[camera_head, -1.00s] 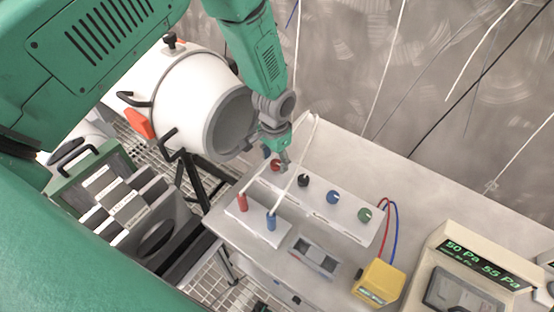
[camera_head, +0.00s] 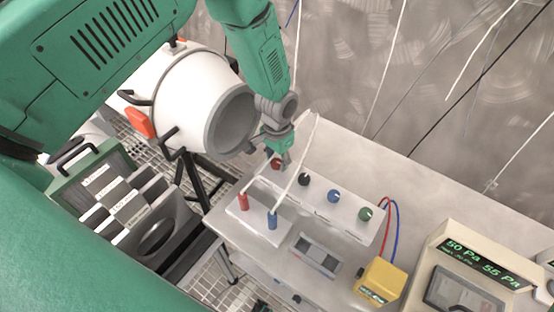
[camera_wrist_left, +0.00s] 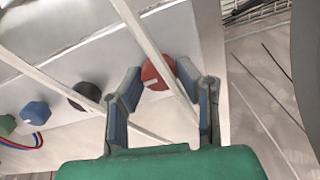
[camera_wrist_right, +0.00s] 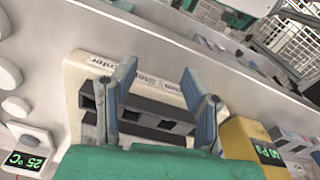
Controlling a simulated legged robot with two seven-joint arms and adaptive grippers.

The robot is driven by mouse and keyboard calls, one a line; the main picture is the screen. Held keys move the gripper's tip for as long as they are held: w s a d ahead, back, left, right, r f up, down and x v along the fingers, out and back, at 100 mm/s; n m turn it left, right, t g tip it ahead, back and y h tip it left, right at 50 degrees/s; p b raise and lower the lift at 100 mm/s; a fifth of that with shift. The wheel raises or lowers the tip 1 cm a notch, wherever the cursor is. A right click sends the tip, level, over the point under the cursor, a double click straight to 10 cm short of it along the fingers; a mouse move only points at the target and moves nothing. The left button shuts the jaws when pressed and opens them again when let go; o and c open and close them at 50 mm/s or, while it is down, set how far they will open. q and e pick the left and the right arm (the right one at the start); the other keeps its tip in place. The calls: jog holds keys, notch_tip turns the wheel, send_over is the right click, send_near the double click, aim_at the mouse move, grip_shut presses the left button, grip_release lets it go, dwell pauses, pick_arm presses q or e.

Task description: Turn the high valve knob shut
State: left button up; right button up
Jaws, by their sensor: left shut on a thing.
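A red knob with a pale pointer line (camera_wrist_left: 158,72) is at one end of a row of knobs on a white panel (camera_head: 338,222). It also shows in the head view (camera_head: 276,163), partly behind my left gripper. My left gripper (camera_wrist_left: 161,76) is shut on the red knob, one finger on each side of it. In the head view the left gripper (camera_head: 284,157) reaches down to the panel's far left end. My right gripper (camera_wrist_right: 158,80) is open and empty in its wrist view, above a white and dark grey device (camera_wrist_right: 150,118).
Black (camera_head: 304,180), blue (camera_head: 333,196) and green (camera_head: 365,214) knobs stand along the panel. White tubes cross close to my left fingers. A small box with a red (camera_head: 243,201) and a blue (camera_head: 272,220) post, a yellow box (camera_head: 380,281) and a pressure display (camera_head: 487,263) are nearby.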

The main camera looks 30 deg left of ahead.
pick_arm(q)
jog(key=shift+s+d+f+n, duration=0.1)
jog(key=shift+n, duration=0.9)
pick_arm(e)
jog(key=shift+d+f, duration=0.25)
jog(key=shift+f, duration=0.05)
pick_arm(q)
jog(key=n, duration=0.3)
jog(key=shift+a+n+b, duration=0.2)
jog(key=shift+n+b, duration=0.1)
jog(key=shift+b, duration=0.1)
pick_arm(e)
jog(key=shift+a+f, duration=0.15)
jog(key=shift+a, duration=0.05)
pick_arm(q)
jog(key=n, duration=0.3)
jog(key=shift+s+d+n, duration=0.1)
jog(key=shift+n, duration=0.2)
pick_arm(e)
jog(key=shift+d+f, duration=0.1)
jog(key=shift+f, duration=0.1)
pick_arm(q)
jog(key=n, duration=0.4)
jog(key=shift+n, duration=2)
jog(key=o, duration=1.1)
pick_arm(e)
jog(key=shift+f, duration=0.1)
